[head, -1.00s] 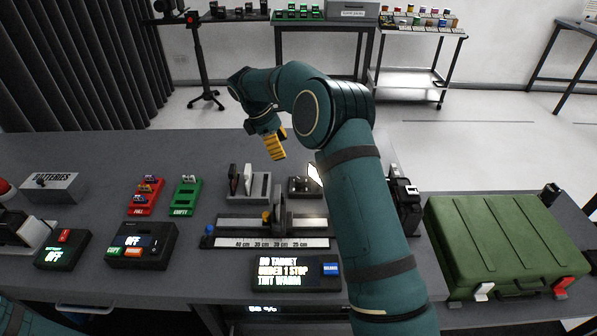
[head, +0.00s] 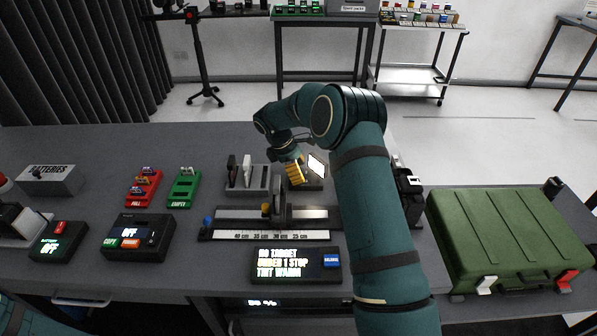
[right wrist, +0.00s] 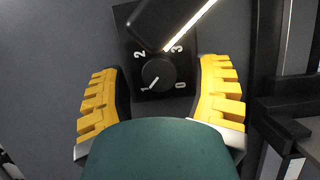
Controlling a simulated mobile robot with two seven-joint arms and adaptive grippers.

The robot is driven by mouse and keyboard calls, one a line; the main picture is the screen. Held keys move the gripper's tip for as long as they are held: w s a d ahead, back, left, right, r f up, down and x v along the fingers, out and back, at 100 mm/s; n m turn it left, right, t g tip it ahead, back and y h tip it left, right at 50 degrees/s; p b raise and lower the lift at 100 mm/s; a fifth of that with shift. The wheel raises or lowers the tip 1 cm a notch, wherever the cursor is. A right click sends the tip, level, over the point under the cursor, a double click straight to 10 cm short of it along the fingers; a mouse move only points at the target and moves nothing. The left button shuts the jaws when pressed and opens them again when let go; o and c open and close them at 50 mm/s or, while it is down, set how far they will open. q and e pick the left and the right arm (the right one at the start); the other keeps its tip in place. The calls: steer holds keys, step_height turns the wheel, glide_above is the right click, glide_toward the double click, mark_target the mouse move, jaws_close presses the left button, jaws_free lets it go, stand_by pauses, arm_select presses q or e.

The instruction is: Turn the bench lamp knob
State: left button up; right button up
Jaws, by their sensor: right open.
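The bench lamp's round black knob (right wrist: 158,74) sits on a dark base marked 0 to 3. Its white pointer line is toward the 1. In the right wrist view the open yellow fingers of my right gripper (right wrist: 160,88) stand on either side of the knob, with gaps. Whether they are at knob height I cannot tell. In the head view my right gripper (head: 296,172) is over the lamp base, beside the lit lamp panel (head: 317,165), and hides the knob. My left gripper is out of view.
A grey holder (head: 248,190) and a ruled slide rail (head: 270,235) are left of and in front of the lamp. A display box (head: 296,265) reads "no target". A black device (head: 410,200) and a green case (head: 505,235) are to the right.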

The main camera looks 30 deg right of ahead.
jaws_close()
steer(key=shift+m, duration=0.3)
steer(key=shift+m+g+y+p, duration=0.45)
steer(key=shift+m+p, duration=0.5)
steer(key=shift+m, duration=0.25)
steer(key=m, duration=0.1)
steer(key=m+g+y+p, duration=0.1)
steer(key=m, duration=0.1)
steer(key=shift+w+d+m, duration=0.15)
steer(key=shift+m, duration=0.15)
steer(key=m+y, duration=0.1)
steer(key=m, duration=0.3)
steer(key=shift+y+p, duration=0.35)
steer(key=shift+p, duration=0.05)
steer(key=shift+d+m+y, duration=0.15)
steer(key=shift+m+y, duration=0.65)
steer(key=shift+m, duration=1.3)
